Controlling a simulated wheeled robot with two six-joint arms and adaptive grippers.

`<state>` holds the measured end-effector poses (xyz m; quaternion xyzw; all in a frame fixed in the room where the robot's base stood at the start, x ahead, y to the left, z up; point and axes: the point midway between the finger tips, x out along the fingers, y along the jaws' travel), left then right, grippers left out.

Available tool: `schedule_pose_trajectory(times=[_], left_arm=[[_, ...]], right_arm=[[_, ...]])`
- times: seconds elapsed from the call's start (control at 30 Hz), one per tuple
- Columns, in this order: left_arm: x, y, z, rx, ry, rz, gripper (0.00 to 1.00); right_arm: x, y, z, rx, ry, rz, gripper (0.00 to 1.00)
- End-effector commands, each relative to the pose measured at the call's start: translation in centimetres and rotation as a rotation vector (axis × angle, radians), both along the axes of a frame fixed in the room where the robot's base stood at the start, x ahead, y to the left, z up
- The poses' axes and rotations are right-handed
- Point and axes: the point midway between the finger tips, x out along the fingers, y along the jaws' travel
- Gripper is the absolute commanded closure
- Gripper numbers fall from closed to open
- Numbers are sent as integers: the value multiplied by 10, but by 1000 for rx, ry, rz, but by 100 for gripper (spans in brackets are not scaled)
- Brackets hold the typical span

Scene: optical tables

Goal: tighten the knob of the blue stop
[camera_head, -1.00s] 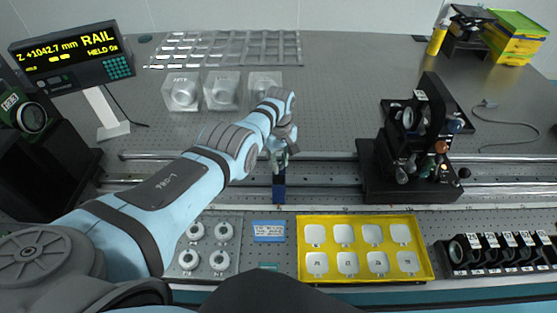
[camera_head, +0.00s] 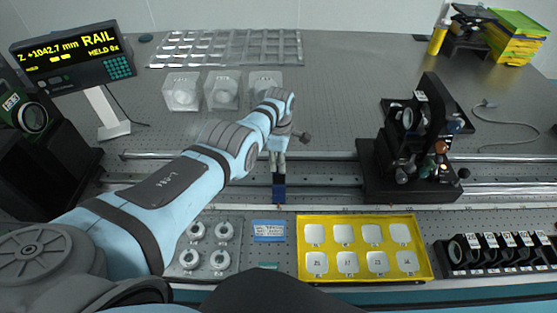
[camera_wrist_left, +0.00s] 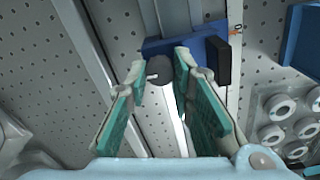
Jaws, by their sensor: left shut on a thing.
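The blue stop (camera_head: 279,195) sits on the rail in the middle of the table. My left gripper (camera_head: 278,172) is directly behind it, with its fingers reaching to the stop. In the left wrist view the blue stop (camera_wrist_left: 190,44) is just beyond the fingertips and has a dark block at its right end. A round dark grey knob (camera_wrist_left: 160,69) with a small pale mark stands on its near side. The two teal-padded fingers of my left gripper (camera_wrist_left: 160,74) are closed in on either side of this knob. My right gripper is not in view.
A black optics assembly (camera_head: 410,170) stands on the rails (camera_head: 330,157) to the right. A yellow tray (camera_head: 375,247) of white pieces and a tray of white rings (camera_head: 207,247) lie in front. Clear cubes (camera_head: 222,90) stand behind, and a display (camera_head: 72,55) is at the left.

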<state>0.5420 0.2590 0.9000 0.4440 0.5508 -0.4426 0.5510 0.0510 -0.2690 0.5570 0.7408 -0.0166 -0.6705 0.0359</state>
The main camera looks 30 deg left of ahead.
Motion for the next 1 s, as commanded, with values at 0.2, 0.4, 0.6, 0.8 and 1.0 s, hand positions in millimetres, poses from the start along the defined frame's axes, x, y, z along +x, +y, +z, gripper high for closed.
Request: schedule_pose_trajectory(times=[0.2,0.4,0.6,0.8,1.0], left_arm=[[-3,0,-2,-1,8,46,100],[-3,-1,-3,-1,9,55,100],[-3,-1,-3,-1,10,54,100],[-2,-1,-2,-1,8,53,58],[-1,-1,-1,-1,5,52,58]], right_arm=[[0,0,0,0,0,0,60],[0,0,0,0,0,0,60],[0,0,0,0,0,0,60],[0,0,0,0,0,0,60],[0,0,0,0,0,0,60]])
